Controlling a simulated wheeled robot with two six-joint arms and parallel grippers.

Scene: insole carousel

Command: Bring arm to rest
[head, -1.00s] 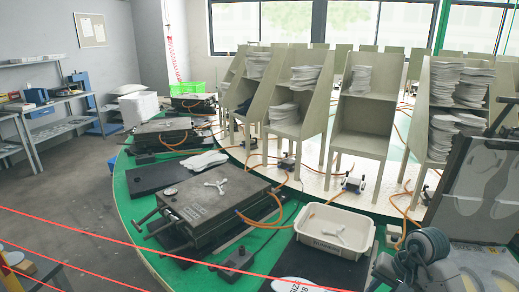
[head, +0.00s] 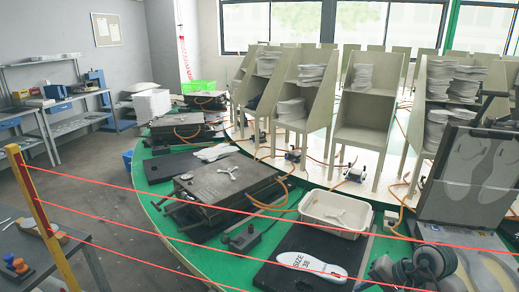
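Neither of my grippers shows in the head view. A dark grey, rounded, jointed part at the bottom right may be one of my arm links, but I cannot tell for sure. No gripper fingers show on it. No held object is visible. The space in front is a green-edged round carousel platform (head: 160,205) with insole work stations on it.
A yellow post (head: 38,215) with red lines crosses the front. A white insole marked SIZE 38 (head: 312,265) lies on a black mat (head: 275,284). A white bin (head: 337,212), a dark press (head: 225,190) and shelf racks (head: 365,110) stand behind.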

